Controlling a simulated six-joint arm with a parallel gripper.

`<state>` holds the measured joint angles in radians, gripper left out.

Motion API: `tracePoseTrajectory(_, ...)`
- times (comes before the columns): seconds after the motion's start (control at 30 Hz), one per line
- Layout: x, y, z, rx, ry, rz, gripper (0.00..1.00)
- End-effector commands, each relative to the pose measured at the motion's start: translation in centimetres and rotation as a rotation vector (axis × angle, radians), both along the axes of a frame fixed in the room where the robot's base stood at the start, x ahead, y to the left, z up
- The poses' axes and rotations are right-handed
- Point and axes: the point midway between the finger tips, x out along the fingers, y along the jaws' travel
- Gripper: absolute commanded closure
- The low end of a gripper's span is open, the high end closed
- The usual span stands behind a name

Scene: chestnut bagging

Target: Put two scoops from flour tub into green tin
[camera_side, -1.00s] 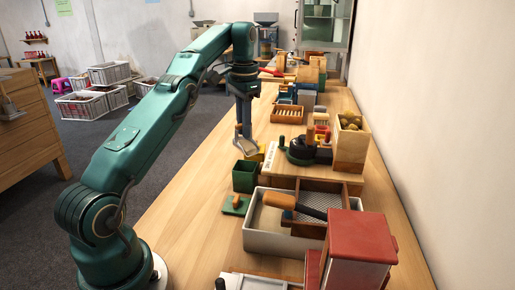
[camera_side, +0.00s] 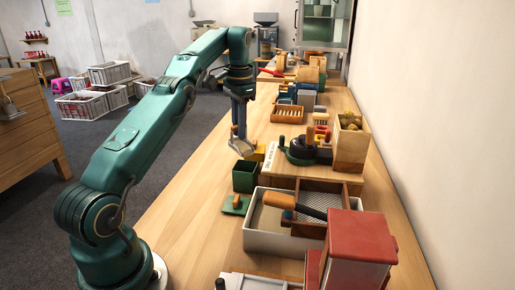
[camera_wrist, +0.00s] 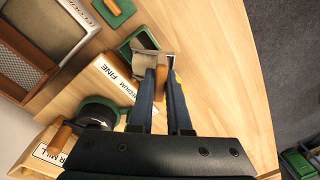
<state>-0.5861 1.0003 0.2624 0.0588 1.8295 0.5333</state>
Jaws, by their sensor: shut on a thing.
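My gripper (camera_side: 239,128) is shut on the handle of a metal scoop (camera_side: 241,147). The scoop hangs tilted just above the green tin (camera_side: 245,176). In the wrist view the scoop (camera_wrist: 152,57) overlaps the opening of the green tin (camera_wrist: 128,46). Whether the scoop holds flour cannot be told, and the tin's inside is mostly hidden. A white tub (camera_side: 268,240), seemingly the flour tub, stands nearer the side camera, with pale material inside and a wooden sieve across part of it. A green lid with a wooden knob (camera_side: 235,205) lies beside the tin.
A board marked FINE and MEDIUM (camera_wrist: 108,80) and a dark round mill (camera_wrist: 98,113) are near the gripper. A wooden box (camera_side: 350,145) stands by the wall. Bare table lies left of the tin.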

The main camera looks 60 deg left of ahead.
Motion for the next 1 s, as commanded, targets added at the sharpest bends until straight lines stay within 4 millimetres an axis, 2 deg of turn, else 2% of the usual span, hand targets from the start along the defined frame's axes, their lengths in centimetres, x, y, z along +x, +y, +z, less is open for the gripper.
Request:
tracePoseTrajectory(0.37, -0.3, 0.4, -0.3, 0.018, 0.001, 0.013, 1.00)
tracePoseTrajectory(0.67, -0.2, -0.1, -0.7, 0.083, 0.009, 0.013, 1.00)
tracePoseTrajectory(0.87, -0.2, -0.9, -1.5, 0.176, 0.018, 0.009, 1.00)
tracePoseTrajectory(1.0, 0.0, -2.1, -1.5, 0.309, 0.022, -0.002, 1.00)
